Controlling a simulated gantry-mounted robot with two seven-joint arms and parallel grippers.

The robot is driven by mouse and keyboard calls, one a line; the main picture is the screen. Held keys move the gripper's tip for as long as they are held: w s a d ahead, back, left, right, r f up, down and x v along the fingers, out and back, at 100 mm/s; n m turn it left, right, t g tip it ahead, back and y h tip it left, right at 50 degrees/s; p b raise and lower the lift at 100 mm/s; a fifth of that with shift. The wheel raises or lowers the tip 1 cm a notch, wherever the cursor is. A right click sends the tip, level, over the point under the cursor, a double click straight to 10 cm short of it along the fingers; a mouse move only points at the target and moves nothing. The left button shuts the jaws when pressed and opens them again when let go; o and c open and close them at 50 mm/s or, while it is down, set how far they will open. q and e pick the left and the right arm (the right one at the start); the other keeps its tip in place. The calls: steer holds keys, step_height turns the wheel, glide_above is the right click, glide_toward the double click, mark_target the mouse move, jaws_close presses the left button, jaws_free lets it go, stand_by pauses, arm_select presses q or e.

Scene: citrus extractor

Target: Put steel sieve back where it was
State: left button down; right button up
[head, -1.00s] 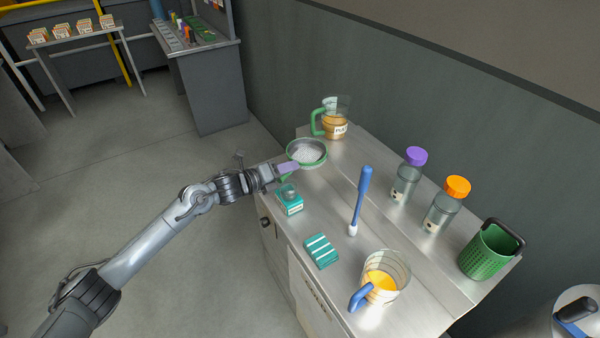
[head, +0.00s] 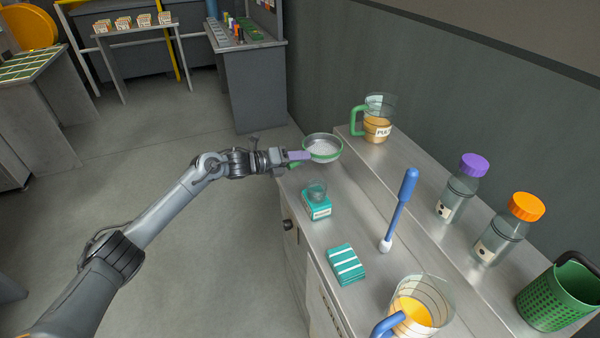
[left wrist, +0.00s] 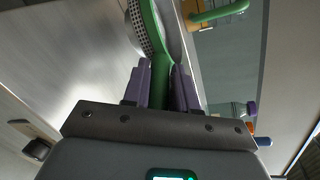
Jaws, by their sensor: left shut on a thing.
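The steel sieve (head: 322,148) is a round metal bowl with a green rim and a pale mesh inside. It is at the far left end of the steel counter, near the pitcher with the green handle. My left gripper (head: 302,157) has purple fingers and is shut on the sieve's green handle. In the left wrist view the green handle (left wrist: 160,88) runs between the purple fingers, and the perforated metal bowl (left wrist: 136,22) shows beyond them. I cannot tell whether the sieve touches the counter. My right gripper is not in view.
A green-handled pitcher (head: 377,120) stands just behind the sieve. A teal-labelled jar (head: 316,203), a teal striped pack (head: 346,265), a blue brush (head: 400,210), a juice jug (head: 418,310), two capped bottles (head: 460,189) (head: 505,232) and a green basket (head: 556,296) fill the counter.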

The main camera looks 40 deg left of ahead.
arm_select(q)
step_height(320, 180, down, 4)
steer(key=shift+f+b, duration=0.1)
steer(key=shift+b, duration=0.6)
steer(key=shift+f, duration=0.25)
steer(key=shift+w, duration=0.1)
steer(key=c, duration=0.9)
jaws_free()
steer(key=shift+f, duration=0.1)
steer(key=shift+p+v, duration=1.6)
steer(key=shift+v, duration=4.45)
